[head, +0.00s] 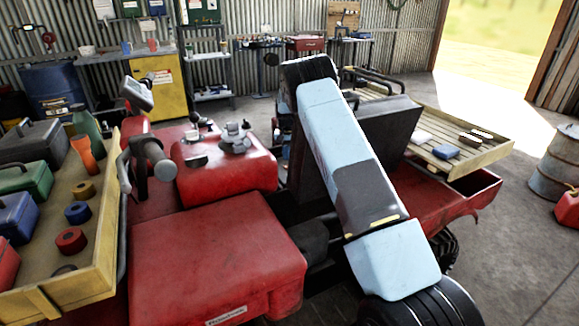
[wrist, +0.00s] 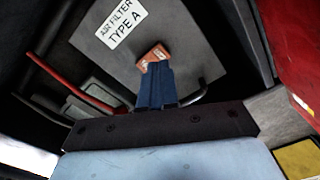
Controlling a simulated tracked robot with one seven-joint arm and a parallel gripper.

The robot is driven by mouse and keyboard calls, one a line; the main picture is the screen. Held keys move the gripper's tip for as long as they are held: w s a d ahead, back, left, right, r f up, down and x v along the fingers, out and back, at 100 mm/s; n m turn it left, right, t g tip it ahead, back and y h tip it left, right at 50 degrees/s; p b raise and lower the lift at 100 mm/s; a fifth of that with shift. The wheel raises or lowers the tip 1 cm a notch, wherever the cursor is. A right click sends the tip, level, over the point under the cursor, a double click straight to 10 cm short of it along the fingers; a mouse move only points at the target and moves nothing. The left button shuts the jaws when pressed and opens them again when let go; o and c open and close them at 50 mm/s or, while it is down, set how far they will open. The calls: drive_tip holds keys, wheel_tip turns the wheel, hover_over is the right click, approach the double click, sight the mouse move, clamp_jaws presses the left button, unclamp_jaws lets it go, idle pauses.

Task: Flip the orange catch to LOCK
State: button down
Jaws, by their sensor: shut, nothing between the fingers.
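In the wrist view, the orange catch (wrist: 153,56) sits on a grey panel (wrist: 190,50) below a white label reading "AIR FILTER TYPE A" (wrist: 121,24). My gripper (wrist: 155,66) is shut and empty, with its dark blue fingers together. The fingertips overlap the lower part of the catch in the picture. I cannot tell whether they touch it. Small marks on the catch are too small to read, and I cannot tell which position it is in. In the head view my pale blue arm crosses the red quad (head: 215,255), and the gripper and catch are hidden.
A red bar (wrist: 70,72) runs left of the panel, and a dark curved handle (wrist: 198,92) is close right of the fingers. In the head view, a wooden tray of tools (head: 75,280) is at left and a slatted rack (head: 470,160) at right.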

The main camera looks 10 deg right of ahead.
drive_tip(key=shift+r, duration=1.85)
wheel_tip(320, 180, up, 17)
drive_tip(key=t, duration=0.1)
hover_over(286, 166)
drive_tip(key=s+d, duration=0.2)
drive_tip(key=s, duration=0.6)
drive_tip(key=s+r+t, duration=0.1)
drive_tip(key=s+r, duration=1.1)
drive_tip(key=s, duration=0.1)
drive_tip(key=s+r+n+t, duration=0.1)
drive_tip(key=s+r, duration=0.3)
drive_tip(key=s, duration=0.6)
drive_tip(key=s+r+n+t, duration=0.1)
drive_tip(key=s+r, duration=0.2)
drive_tip(key=s, duration=0.6)
drive_tip(key=s+f, duration=0.2)
drive_tip(key=s, duration=0.8)
drive_tip(key=s+f+n+t, duration=0.1)
drive_tip(key=s+f, duration=0.1)
drive_tip(key=s, duration=0.8)
drive_tip(key=shift+s+d+t, duration=0.2)
drive_tip(key=shift+d+t, duration=0.1)
drive_tip(key=shift+d, duration=0.05)
